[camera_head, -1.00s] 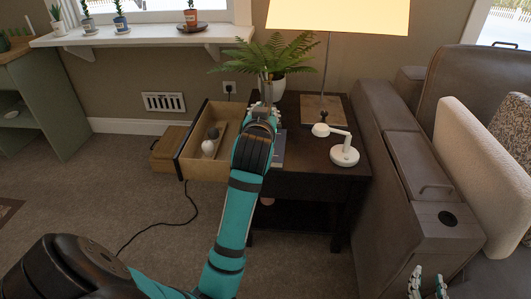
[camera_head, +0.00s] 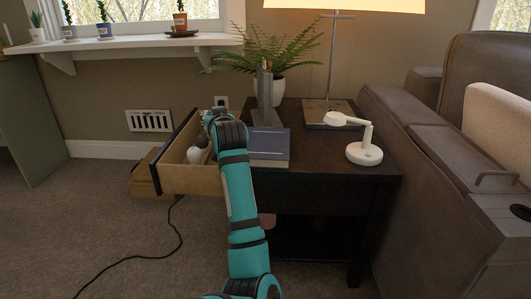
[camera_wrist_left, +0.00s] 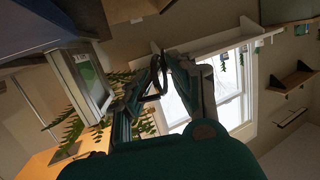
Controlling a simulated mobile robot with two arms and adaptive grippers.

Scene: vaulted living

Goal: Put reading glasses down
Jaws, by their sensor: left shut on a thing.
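My left gripper (camera_head: 217,112) is above the right part of the open drawer (camera_head: 190,180), beside the dark side table (camera_head: 335,180). The arm hides most of the fingers in the head view. In the left wrist view the left gripper (camera_wrist_left: 158,78) is closed on a thin dark looped frame, the reading glasses (camera_wrist_left: 163,76). The glasses are held up, apart from any surface. They cannot be made out in the head view. My right gripper is out of view.
A blue-grey book (camera_head: 268,146) lies on the table, with an upright grey frame (camera_head: 264,95) behind it. A fern (camera_head: 270,55), a tall lamp (camera_head: 330,60) and a small white lamp (camera_head: 364,153) also stand there. A whitish rounded object (camera_head: 195,155) lies in the drawer.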

